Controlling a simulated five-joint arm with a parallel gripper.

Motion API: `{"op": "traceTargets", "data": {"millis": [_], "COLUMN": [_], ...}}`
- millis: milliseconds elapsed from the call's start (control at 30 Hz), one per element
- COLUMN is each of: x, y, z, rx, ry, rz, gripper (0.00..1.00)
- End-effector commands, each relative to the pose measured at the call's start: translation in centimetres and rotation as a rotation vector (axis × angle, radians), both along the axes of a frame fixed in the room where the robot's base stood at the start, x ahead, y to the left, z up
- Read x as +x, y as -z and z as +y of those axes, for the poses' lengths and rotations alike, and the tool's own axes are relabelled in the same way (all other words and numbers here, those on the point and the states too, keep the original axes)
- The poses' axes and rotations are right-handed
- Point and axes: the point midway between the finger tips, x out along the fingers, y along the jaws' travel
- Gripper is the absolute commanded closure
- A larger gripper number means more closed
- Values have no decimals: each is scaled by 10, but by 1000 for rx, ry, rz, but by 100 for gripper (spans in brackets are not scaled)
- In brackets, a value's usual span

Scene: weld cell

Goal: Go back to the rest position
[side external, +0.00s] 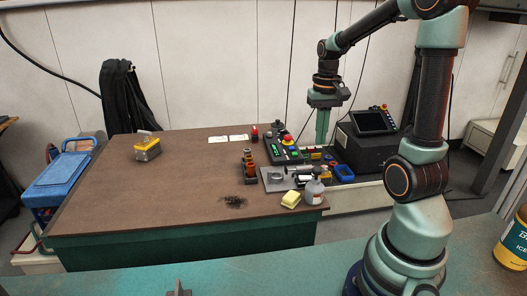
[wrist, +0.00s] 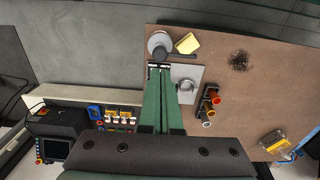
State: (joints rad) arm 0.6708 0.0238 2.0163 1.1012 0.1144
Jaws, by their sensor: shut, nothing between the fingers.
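My gripper (side external: 322,126) hangs from the arm, pointing down, above the right end of the brown table (side external: 130,185). Its green fingers are together with nothing between them. In the wrist view the gripper (wrist: 161,75) reaches over the grey fixture plate (wrist: 188,97), with a round ring on it. The fingers hide part of the plate there. In the side view the gripper is above and apart from the things on the table.
A monitor unit (side external: 371,122) stands right of the gripper. A yellow-grey box (side external: 146,148) sits far left. The table's middle is mostly clear, with dark debris (side external: 234,201).

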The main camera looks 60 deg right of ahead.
Motion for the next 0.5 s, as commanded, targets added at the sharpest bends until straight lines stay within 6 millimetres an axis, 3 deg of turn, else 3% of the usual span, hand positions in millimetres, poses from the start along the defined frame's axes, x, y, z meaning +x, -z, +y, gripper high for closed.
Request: {"op": "traceTargets", "data": {"millis": [133,233,500], "x": [2,10,25], "y": [-2,-11,-44], "z": [5,24,126], "rx": [-8,-31,-136], "ry": [-18,-84,-432], "rz": [-9,-42,-239], "gripper": [100,100,100]}}
